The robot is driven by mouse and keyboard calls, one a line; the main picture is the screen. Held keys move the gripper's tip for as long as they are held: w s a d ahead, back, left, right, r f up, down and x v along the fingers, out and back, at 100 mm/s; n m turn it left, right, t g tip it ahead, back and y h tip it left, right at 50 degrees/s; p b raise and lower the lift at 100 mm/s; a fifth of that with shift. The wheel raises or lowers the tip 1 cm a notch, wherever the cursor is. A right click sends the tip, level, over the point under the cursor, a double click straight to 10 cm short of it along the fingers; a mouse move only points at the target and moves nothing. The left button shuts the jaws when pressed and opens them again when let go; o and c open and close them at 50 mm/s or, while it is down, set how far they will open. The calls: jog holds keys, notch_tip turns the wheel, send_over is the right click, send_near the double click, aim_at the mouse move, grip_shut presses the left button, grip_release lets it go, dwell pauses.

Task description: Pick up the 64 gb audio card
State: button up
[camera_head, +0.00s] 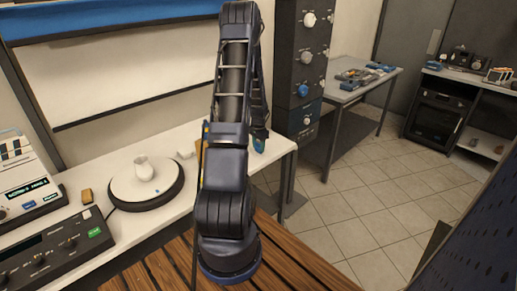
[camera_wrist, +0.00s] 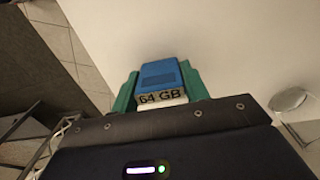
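The 64 gb audio card (camera_wrist: 160,76) is a small blue block with a pale label reading "64 GB", seen in the wrist view. It sits between the two green fingers of my gripper (camera_wrist: 160,84), which press against its left and right sides with no gap visible. In the head view my gripper (camera_head: 259,141) is partly hidden behind my arm, near the right end of the white table (camera_head: 183,200). The card cannot be clearly made out there. Whether it still touches the tabletop cannot be told.
A tall dark rack (camera_head: 302,65) stands behind the table's right end. Tiled floor (camera_head: 350,215) lies open at right.

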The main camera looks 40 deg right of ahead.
jog(key=shift+c, duration=1.2)
